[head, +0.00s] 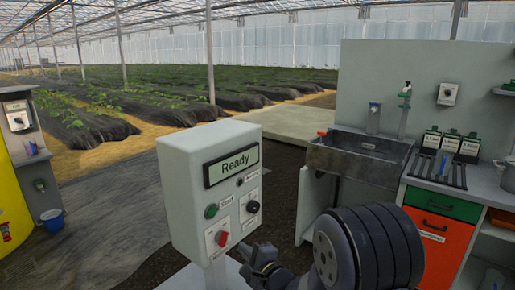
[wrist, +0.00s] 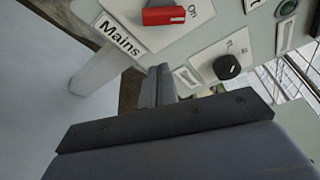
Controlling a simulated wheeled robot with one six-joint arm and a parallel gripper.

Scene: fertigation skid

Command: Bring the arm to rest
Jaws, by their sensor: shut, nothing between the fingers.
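My gripper (head: 258,258) is in front of the lower right of a pale control box (head: 180,170). Its fingers (wrist: 158,85) are shut with nothing between them in the wrist view. They are close to the box front, below the red mains knob (head: 221,239) and the black knob (head: 253,206); I cannot tell whether they touch the box. The wrist view shows the red knob (wrist: 165,14), the word "On" beside it, and the black knob (wrist: 227,66).
A sink (head: 357,160) stands behind to the right. Floor left of the box is clear.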

